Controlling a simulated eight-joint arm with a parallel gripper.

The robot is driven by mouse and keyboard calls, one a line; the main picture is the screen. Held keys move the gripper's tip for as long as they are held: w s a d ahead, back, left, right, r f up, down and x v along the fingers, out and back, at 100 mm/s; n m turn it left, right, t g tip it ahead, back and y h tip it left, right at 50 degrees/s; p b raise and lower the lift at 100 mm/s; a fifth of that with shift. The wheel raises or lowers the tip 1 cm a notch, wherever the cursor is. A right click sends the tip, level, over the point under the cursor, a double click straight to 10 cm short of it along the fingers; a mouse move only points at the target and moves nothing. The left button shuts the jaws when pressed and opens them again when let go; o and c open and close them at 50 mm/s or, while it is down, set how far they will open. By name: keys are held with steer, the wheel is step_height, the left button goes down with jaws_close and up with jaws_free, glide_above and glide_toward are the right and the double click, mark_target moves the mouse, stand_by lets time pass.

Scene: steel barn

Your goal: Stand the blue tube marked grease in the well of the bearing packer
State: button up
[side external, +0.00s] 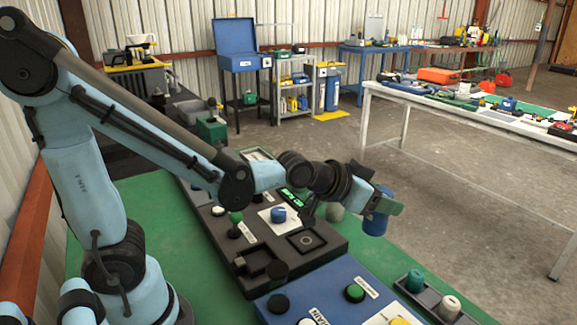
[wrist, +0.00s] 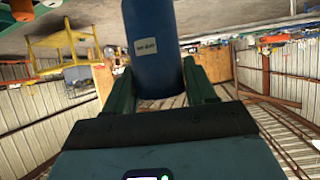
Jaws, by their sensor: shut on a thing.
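My gripper (side external: 384,204) is shut on a blue tube (side external: 375,224), held in the air to the right of the dark console (side external: 222,226). In the wrist view the blue tube (wrist: 155,22) stands between the two green fingers, with a small pale label too small to read. In the side view the tube looks slightly tilted. The console has a dark square recess with a ring in it (side external: 306,240), left of and below the tube. It may be the bearing packer's well; I cannot tell for sure.
A blue knob (side external: 278,214) on a white plate and a green knob (side external: 236,217) stick up from the console. A blue panel (side external: 340,272) with buttons lies in front. A grey tray (side external: 461,317) holds a teal and a white-topped cylinder at right. A long white table (side external: 470,124) stands behind.

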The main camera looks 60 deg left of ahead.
steer(key=s+a+r+n+y, duration=0.2)
steer(key=s+a, duration=0.5)
steer(key=s, duration=0.3)
steer(key=shift+a+r, duration=0.15)
steer(key=shift+r, duration=0.15)
